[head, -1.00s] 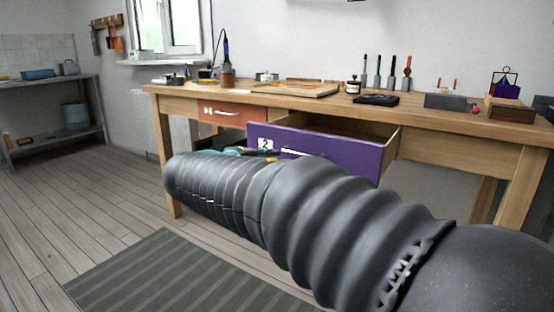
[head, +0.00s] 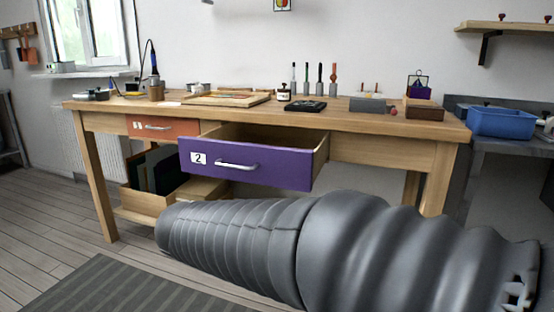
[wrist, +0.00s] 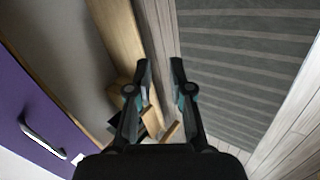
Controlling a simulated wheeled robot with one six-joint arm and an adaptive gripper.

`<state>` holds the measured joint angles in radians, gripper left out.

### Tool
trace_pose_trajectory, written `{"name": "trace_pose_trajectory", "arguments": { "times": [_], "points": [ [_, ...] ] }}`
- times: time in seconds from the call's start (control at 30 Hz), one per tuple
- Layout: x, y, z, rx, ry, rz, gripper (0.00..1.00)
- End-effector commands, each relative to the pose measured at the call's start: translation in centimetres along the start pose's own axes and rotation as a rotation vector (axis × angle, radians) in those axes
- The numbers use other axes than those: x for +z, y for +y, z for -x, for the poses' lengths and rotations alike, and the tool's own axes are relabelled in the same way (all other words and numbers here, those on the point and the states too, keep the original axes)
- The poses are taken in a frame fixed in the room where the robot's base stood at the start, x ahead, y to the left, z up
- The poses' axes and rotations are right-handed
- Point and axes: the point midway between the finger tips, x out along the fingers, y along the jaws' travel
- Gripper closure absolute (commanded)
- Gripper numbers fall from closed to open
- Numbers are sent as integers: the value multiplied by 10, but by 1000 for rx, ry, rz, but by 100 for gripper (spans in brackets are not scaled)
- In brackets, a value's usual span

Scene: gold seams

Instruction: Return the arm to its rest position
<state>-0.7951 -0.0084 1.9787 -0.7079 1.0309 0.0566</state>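My arm, in a dark ribbed sleeve, reaches across the lower right of the head view, in front of the workbench. My gripper (wrist: 160,75) shows in the wrist view with its two fingers apart and nothing between them. It is hidden behind the sleeve in the head view. The purple drawer (head: 245,169) marked 2 stands pulled out of the bench, above and behind my arm. Its front (wrist: 30,95) and handle also show at the left of the wrist view, beside my gripper and apart from it.
The wooden workbench (head: 375,152) carries several tools and a framed board (head: 228,98). An orange drawer (head: 163,128) is shut. A wooden box (head: 150,201) with dark panels stands under the bench. A blue bin (head: 502,122) is at the right. A striped mat (head: 125,288) lies on the floor.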

Motion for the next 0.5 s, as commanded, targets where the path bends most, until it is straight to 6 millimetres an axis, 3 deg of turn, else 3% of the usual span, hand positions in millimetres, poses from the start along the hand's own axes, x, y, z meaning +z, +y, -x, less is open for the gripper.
{"name": "trace_pose_trajectory", "arguments": {
  "times": [0.03,0.2,0.5],
  "points": [
    [29,2,5,-61,-11,-69,80],
    [106,-9,15,-244,-25,-313,80],
    [206,-21,50,-400,0,-773,80]
  ]
}}
